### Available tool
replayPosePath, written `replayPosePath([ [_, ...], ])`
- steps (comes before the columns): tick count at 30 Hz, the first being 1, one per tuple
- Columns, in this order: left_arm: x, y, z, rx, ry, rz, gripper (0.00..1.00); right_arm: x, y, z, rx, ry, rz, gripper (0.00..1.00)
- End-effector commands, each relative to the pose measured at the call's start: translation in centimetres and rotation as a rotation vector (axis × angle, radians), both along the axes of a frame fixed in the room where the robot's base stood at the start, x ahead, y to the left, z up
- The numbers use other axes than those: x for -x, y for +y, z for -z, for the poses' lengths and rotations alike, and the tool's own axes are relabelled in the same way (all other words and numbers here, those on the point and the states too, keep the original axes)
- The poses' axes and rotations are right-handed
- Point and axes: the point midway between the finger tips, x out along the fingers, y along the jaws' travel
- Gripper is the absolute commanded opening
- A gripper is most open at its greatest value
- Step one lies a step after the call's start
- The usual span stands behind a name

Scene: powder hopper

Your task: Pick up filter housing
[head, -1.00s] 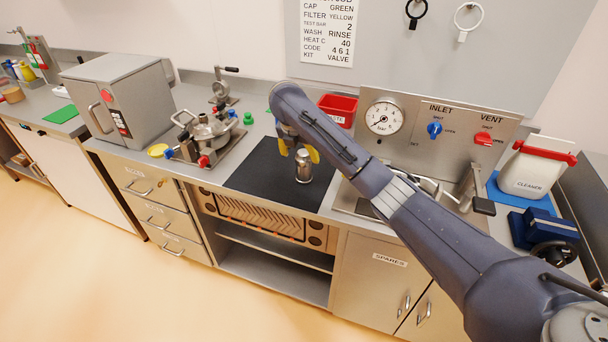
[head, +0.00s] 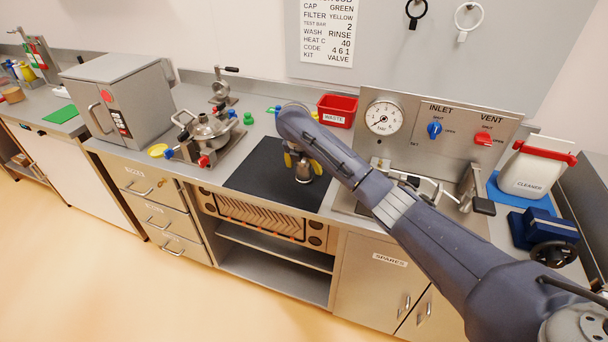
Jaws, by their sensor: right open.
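The filter housing, seemingly the small silver metal cylinder (head: 303,173), stands upright on the black mat (head: 262,172). My right gripper (head: 303,164), with yellow fingertips, is lowered around the upper part of the cylinder, one finger at its left and one at its right. It is open. The arm hides the cylinder's top, and I cannot tell whether a finger touches it. My left gripper is out of view.
A valve assembly (head: 206,135) with coloured knobs stands left of the mat, beside a grey oven-like box (head: 120,98). A red waste bin (head: 337,110) is behind. A gauge panel (head: 430,130) and a sink area are at right. The mat's left part is clear.

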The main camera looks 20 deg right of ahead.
Motion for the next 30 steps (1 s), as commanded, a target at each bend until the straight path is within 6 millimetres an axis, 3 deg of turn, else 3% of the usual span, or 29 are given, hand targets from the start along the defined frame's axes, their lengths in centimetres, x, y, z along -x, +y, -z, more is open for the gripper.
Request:
replayPosePath([
  [8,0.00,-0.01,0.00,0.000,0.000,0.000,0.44,-0.03,-0.01,0.07,0.000,0.000,0.000,0.71],
  [26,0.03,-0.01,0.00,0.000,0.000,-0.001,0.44,-0.02,-0.01,0.06,0.001,-0.001,0.000,0.01],
  [30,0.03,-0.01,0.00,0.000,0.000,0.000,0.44,-0.07,0.00,-0.03,0.000,-0.002,0.001,0.01],
])
